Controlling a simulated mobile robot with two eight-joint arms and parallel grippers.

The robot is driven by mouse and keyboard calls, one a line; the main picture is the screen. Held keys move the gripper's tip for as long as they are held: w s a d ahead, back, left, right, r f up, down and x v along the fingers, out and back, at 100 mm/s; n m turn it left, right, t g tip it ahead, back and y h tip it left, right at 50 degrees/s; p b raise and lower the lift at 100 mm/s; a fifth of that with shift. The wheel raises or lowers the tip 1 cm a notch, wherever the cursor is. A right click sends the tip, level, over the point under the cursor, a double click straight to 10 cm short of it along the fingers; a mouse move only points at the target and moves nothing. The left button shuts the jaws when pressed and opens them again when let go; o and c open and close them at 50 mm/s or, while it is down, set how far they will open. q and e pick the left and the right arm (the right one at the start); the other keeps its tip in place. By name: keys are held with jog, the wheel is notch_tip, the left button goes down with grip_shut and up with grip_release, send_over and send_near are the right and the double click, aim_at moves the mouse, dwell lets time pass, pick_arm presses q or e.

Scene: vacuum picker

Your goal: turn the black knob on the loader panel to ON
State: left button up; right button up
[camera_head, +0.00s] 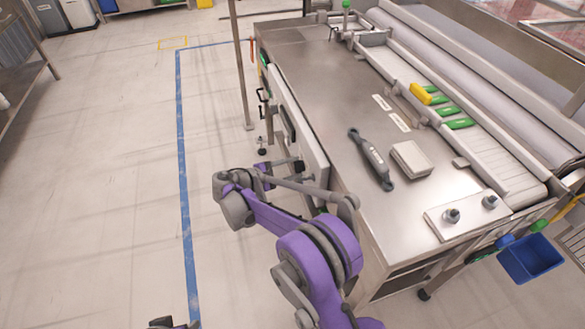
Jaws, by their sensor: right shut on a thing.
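The loader panel (304,140) is on the left side of the steel machine, seen almost edge-on from above. My right arm bends from the bottom of the picture to this side, and my right gripper (297,165) is at the panel's near, lower part. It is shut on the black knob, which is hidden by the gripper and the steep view. The knob's position and any ON mark cannot be read. Only a small piece of my left arm shows at the bottom edge; its gripper is out of view.
The steel worktop (310,75) holds a dark-handled tool (372,158), a grey box (411,159) and a plate with two knobs (466,215). A blue bin (531,259) hangs at the right. A thin post (239,65) stands left of the machine.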

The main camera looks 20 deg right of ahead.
grip_shut()
jog(key=shift+f+m+t+h+b, duration=0.3)
jog(key=shift+m+h+b, duration=0.6)
jog(key=shift+m, duration=1.95)
jog(key=shift+f+m+t+h+b, duration=0.1)
jog(key=shift+m+t+h+b, duration=0.35)
jog(key=shift+m+h, duration=1.55)
jog(key=shift+f+m+t+h+b, duration=0.2)
jog(key=shift+m+b, duration=0.55)
jog(key=shift+m, duration=2.9)
jog(key=o, duration=1)
grip_release()
jog(key=shift+r, duration=0.1)
